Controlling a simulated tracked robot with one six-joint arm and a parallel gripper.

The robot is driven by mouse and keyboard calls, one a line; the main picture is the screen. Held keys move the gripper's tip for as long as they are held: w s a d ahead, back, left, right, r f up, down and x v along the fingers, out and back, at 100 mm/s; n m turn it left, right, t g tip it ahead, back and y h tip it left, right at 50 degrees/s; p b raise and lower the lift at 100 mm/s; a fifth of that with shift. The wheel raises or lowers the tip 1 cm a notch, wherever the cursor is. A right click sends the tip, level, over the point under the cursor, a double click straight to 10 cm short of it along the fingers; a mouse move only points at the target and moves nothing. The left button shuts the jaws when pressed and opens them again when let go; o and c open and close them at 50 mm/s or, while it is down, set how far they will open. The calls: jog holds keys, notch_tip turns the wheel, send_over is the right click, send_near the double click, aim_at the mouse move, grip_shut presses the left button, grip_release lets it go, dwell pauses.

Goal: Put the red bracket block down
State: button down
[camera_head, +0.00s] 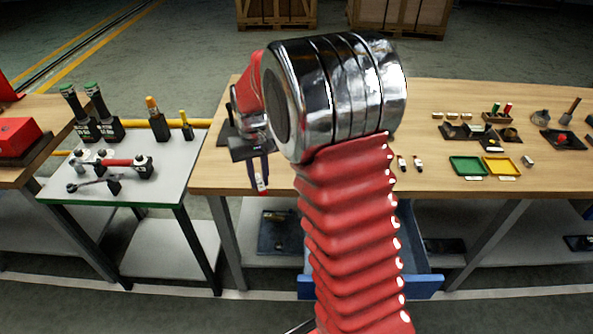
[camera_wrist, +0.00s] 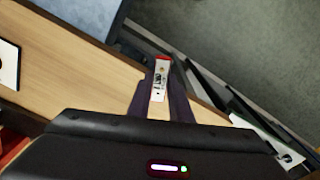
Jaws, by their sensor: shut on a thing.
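The block (camera_wrist: 160,78) between my fingers shows a white face with dark marks and a red end in the wrist view. My gripper (camera_wrist: 160,92) is shut on it, with a dark finger on each side. In the head view my gripper (camera_head: 260,182) points down near the left front edge of the wooden bench (camera_head: 222,178). The block shows there as a small white and red piece (camera_head: 260,183) at the fingertips. I cannot tell whether it touches the bench or hangs above it.
A blue drawer (camera_head: 424,288) stands open below the bench. Green (camera_head: 468,166) and yellow (camera_head: 501,167) trays lie at the right. My arm hides the bench middle.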

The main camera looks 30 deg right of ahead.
jog(key=shift+n, duration=0.7)
jog(key=a, duration=0.4)
jog(key=w+a+f, duration=0.1)
jog(key=a, duration=0.2)
jog(key=shift+a+f, duration=0.1)
